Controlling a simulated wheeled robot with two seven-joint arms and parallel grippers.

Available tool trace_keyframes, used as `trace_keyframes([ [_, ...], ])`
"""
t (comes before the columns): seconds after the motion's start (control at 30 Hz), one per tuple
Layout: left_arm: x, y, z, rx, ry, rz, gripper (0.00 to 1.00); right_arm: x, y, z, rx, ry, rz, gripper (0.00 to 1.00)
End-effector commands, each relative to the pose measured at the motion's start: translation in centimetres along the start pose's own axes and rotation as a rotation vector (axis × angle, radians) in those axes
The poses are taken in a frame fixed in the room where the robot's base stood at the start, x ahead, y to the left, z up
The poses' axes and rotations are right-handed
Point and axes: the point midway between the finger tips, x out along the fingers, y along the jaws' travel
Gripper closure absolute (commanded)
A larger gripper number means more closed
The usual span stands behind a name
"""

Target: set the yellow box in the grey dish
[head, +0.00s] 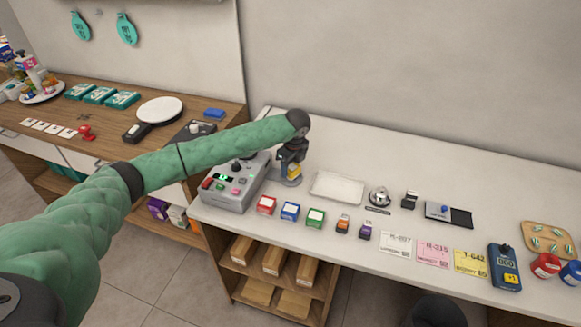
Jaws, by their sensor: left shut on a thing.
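My left gripper (293,161) points down over the counter, to the right of the grey machine. It is shut on the yellow box (295,171), which shows as a small yellow patch between and below the dark fingers. The grey dish (291,183) is on the white counter directly under the box, and my gripper and the box hide part of it. I cannot tell whether the box touches the dish. My right gripper is not in view.
The grey machine (234,188) with buttons stands left of the dish. A white tray (338,188) and a silver bell (379,196) are to the right. Red, blue and green boxes (289,211) line the front edge. The back of the counter is clear.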

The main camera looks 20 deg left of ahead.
Motion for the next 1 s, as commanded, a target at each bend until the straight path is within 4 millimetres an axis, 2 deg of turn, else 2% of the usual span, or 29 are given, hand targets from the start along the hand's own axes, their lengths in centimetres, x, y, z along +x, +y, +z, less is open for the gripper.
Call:
trace_keyframes([
  [0.2, 1.3, 0.0, -0.2, 0.001, 0.0, 0.0, 0.79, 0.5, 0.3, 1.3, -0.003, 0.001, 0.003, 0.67],
  [0.87, 2.4, 0.0, -0.3, 0.0, 0.0, 0.0, 0.79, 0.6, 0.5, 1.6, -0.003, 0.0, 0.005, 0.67],
  [0.9, 2.5, 0.0, -0.3, 0.001, 0.0, 0.0, 0.53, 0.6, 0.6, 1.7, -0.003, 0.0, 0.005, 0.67],
  [1.0, 2.5, 0.0, -0.4, 0.001, 0.0, 0.001, 0.35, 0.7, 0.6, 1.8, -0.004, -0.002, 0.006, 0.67],
])
